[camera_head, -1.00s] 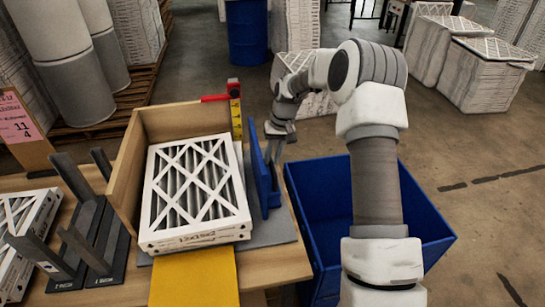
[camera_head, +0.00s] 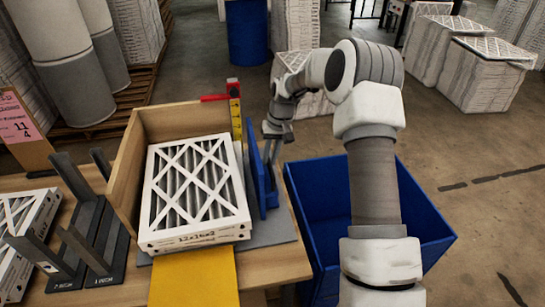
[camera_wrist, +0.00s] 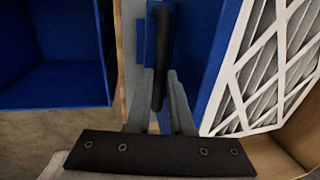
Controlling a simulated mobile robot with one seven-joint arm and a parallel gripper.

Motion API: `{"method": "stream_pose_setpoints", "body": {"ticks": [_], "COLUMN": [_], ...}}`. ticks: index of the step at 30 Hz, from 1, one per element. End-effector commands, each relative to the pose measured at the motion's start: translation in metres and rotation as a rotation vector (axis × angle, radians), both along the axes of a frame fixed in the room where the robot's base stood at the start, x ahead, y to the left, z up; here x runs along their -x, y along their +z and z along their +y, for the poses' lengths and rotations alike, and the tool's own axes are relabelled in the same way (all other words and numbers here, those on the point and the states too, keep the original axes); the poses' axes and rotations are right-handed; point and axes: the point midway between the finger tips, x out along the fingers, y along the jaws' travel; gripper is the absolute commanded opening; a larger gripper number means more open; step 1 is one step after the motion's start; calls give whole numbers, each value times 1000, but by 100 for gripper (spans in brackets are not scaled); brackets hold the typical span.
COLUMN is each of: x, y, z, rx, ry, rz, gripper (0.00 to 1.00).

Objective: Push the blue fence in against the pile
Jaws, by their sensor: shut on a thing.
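The blue fence (camera_head: 256,172) stands upright on the right side of the pile of white pleated filters (camera_head: 195,190). In the head view a narrow strip shows between them; I cannot tell whether they touch anywhere. My gripper (camera_head: 274,158) is on the fence's outer side. In the wrist view my gripper (camera_wrist: 160,78) is shut on the fence's dark handle (camera_wrist: 160,45). The blue fence panel (camera_wrist: 205,60) lies right of the fingers there, with the filter pile (camera_wrist: 262,75) beyond it. The fence's lower edge is partly hidden.
A wooden box wall (camera_head: 125,170) bounds the pile's left and back. A red and yellow upright gauge (camera_head: 235,105) stands at the back corner. A blue bin (camera_head: 310,215) is right of the table. A yellow sheet (camera_head: 195,278) lies in front, and dark racks (camera_head: 90,235) stand left.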

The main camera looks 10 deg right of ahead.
Motion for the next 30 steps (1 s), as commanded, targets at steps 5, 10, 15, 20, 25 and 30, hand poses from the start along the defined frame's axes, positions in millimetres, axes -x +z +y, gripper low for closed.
{"method": "stream_pose_setpoints", "body": {"ticks": [5,10,15,20,25,30], "x": [-1,-1,-1,-1,-1,-1], "y": [-1,1,2,2,2,3], "z": [46,71,75,76,76,75], "rx": [-4,-6,-8,-10,-10,-9], "ry": [7,5,2,3,3,3], "rz": [-4,-4,-5,-5,-5,-4], "gripper": [0,0,0,0,32,32]}}
